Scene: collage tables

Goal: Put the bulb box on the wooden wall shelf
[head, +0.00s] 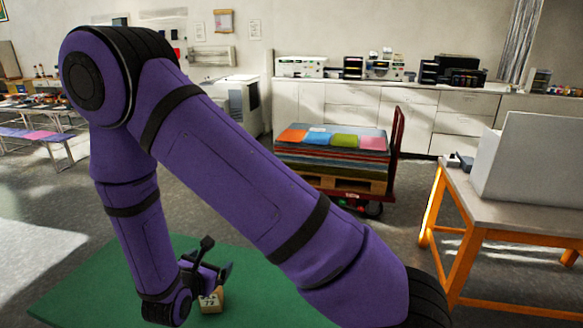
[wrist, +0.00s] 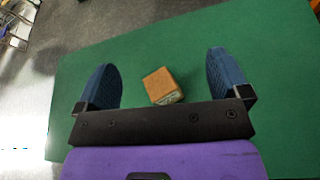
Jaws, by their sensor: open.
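A small tan cardboard box with dark print (head: 211,300), which looks like the bulb box, sits on a green surface (head: 90,290) in the head view. My gripper (head: 216,258) is just above and behind it there, and part of the box is hidden by the wrist. In the wrist view the box (wrist: 162,86) lies between the two blue fingers of my gripper (wrist: 165,80), nearer the left one, with clear space on both sides. The gripper is open and empty. I cannot make out a wooden wall shelf in either view.
A grey-topped table with orange legs (head: 452,185) bears a large white box (head: 535,160) at the right. A red cart (head: 396,150) stacked with coloured sheets stands mid-room, before white cabinets (head: 415,115). The green surface around the box is clear.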

